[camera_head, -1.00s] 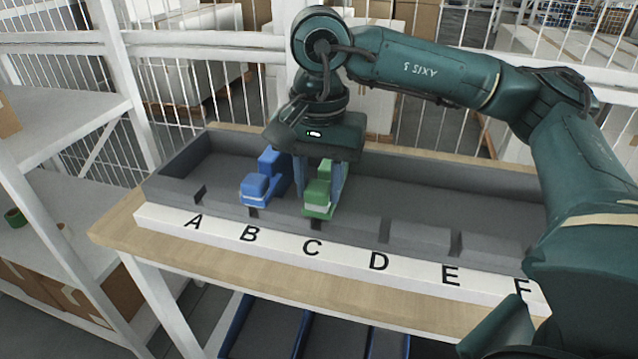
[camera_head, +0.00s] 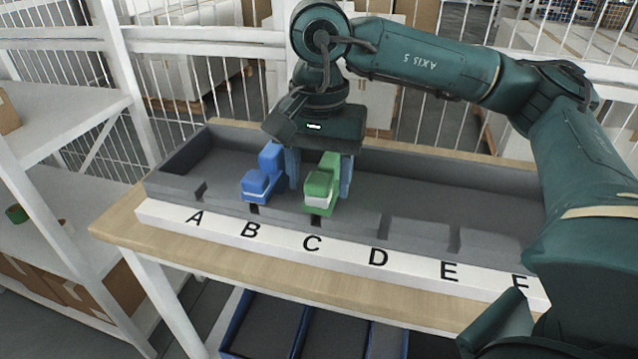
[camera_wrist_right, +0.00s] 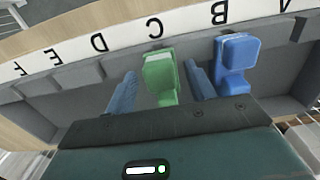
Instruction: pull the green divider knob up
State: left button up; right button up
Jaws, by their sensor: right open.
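The green divider (camera_head: 322,184) with its knob stands in the grey tray (camera_head: 430,195) at the slot by the letter C. The blue divider (camera_head: 262,175) stands to its left near B. My right gripper (camera_head: 319,182) is open, with one blue finger on each side of the green divider, at its rear part. In the right wrist view the green divider (camera_wrist_right: 161,77) shows between the two spread fingers, with gaps on both sides. The left finger in the head view is between the blue and green dividers. My left gripper is not in view.
The blue divider (camera_wrist_right: 235,62) is close beside one finger in the right wrist view. A white strip with letters A to F (camera_head: 345,255) runs along the wooden table's front. Blue bins (camera_head: 310,325) are below. The tray's right part is empty.

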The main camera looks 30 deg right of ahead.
aim_at(319, 178)
dwell(0.3)
notch_tip(319, 178, up, 9)
jog(key=p, duration=0.6)
dwell(0.6)
